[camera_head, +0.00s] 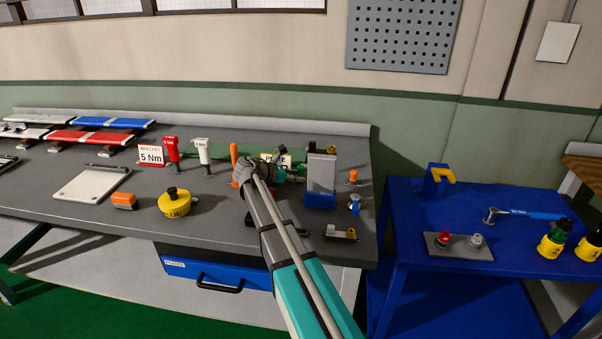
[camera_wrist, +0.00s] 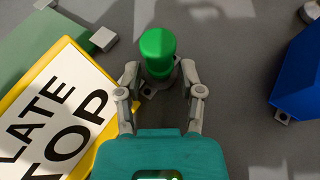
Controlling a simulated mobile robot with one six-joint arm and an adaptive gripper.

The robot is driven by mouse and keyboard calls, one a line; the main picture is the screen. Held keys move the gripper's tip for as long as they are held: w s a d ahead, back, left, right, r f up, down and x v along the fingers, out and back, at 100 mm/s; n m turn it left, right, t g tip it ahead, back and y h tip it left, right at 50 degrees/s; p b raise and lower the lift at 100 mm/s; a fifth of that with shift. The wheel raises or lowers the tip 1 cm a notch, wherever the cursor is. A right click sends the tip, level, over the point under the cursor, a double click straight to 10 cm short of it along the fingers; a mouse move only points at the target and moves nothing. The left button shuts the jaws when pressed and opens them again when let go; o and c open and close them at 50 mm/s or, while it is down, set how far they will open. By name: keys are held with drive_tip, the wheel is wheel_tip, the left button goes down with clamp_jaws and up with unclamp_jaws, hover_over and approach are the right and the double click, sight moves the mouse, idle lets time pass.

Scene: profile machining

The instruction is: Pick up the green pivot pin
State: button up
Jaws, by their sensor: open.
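The green pivot pin (camera_wrist: 157,50) stands on the grey bench top in the wrist view, a rounded green cylinder on a dark base. My gripper (camera_wrist: 160,74) is open, with one finger on each side of the pin's near side. Whether either finger touches the pin I cannot tell. In the head view my gripper (camera_head: 283,172) is at the right part of the bench, and a small green piece (camera_head: 297,171) shows just beyond it, partly hidden.
A yellow-framed sign (camera_wrist: 70,105) lies close left of my gripper. A blue block (camera_wrist: 300,72) is at right. In the head view an orange-handled tool (camera_head: 234,160) and a grey plate in a blue holder (camera_head: 320,199) flank my gripper. A blue cart (camera_head: 470,280) stands right.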

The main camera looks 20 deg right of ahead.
drive_tip(key=shift+c, duration=0.2)
drive_tip(key=c, duration=0.5)
drive_tip(key=shift+r, duration=0.15)
drive_tip(key=shift+c, duration=0.2)
wheel_tip(320, 180, up, 10)
drive_tip(key=p, duration=1)
idle(0.6)
drive_tip(key=shift+s, duration=0.15)
